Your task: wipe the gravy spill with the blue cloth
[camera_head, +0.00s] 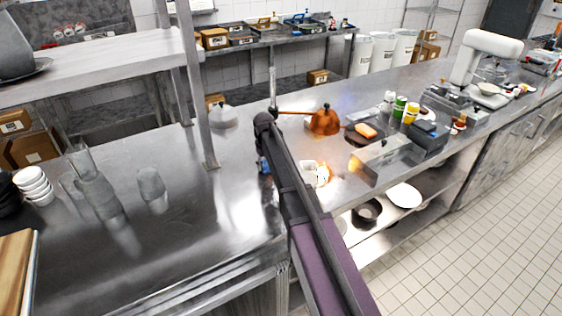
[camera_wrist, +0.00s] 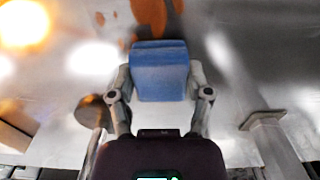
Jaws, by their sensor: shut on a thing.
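The blue cloth (camera_wrist: 160,68) is a folded block between the two fingers of my gripper (camera_wrist: 161,84), which is shut on it. In the head view only a small blue part of the cloth (camera_head: 264,166) shows beside my arm. In the wrist view the gravy spill (camera_wrist: 150,12) appears as brown-orange blotches on the steel counter, just beyond the cloth, with smaller spots to the left. The cloth's far edge is close to the largest blotch; I cannot tell whether it touches the counter. In the head view my arm hides the spill area.
Stacked clear glasses (camera_head: 92,187) stand at left. A shelf post (camera_head: 199,100) rises left of my arm. Bare counter lies between.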

